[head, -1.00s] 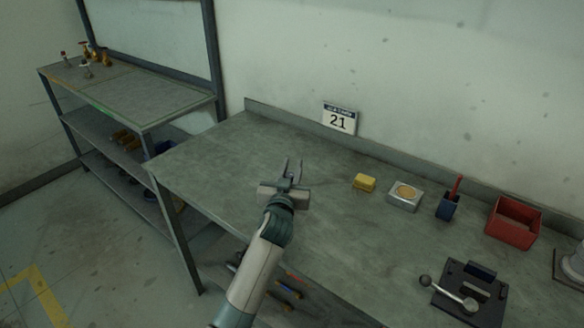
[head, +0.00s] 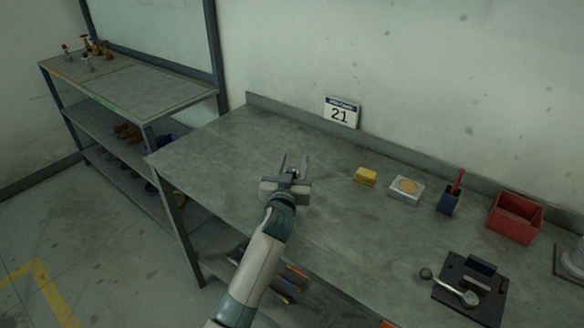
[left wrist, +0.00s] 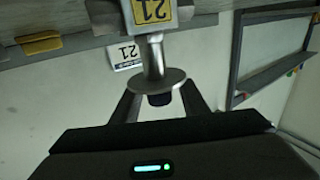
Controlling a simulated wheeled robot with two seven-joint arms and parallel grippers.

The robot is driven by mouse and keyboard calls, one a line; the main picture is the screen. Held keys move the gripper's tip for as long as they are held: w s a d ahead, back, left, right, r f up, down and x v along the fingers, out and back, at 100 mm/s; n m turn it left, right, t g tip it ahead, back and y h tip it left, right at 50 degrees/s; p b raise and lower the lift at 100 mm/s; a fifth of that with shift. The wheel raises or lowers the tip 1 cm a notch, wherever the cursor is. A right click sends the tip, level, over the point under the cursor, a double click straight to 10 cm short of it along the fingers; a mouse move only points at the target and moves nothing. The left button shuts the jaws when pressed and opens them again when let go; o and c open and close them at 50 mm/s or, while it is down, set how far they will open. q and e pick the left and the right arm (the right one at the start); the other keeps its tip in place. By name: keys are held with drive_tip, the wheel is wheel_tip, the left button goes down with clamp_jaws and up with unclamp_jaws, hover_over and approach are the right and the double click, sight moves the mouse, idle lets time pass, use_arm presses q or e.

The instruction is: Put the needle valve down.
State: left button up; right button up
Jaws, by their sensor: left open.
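My left gripper (head: 294,160) is over the left part of the workbench (head: 225,150), with its two fingers spread apart. The needle valve shows as a small dark and metallic piece (head: 295,174) between the fingers, mostly hidden by the gripper. In the left wrist view, which is upside down, the valve has a metal stem (left wrist: 152,55), a round disc, a dark end and a yellow tag reading 21. Its disc and dark end lie between the open fingers (left wrist: 160,92). I cannot tell for certain whether its body touches the bench. My right gripper is out of view.
A job card reading 21 (head: 341,112) stands at the bench's back edge. Bench left of the gripper is clear.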

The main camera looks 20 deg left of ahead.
use_arm(q)
drive_tip(key=shift+r, duration=0.1)
drive_tip(key=shift+s, duration=0.15)
drive_tip(key=s, duration=0.3)
drive_tip(key=s+b, duration=0.1)
drive_tip(key=shift+s+d, duration=0.25)
drive_tip(key=shift+d, duration=0.1)
drive_tip(key=s+b, duration=0.1)
drive_tip(key=s, duration=0.6)
drive_tip(key=shift+d, duration=0.45)
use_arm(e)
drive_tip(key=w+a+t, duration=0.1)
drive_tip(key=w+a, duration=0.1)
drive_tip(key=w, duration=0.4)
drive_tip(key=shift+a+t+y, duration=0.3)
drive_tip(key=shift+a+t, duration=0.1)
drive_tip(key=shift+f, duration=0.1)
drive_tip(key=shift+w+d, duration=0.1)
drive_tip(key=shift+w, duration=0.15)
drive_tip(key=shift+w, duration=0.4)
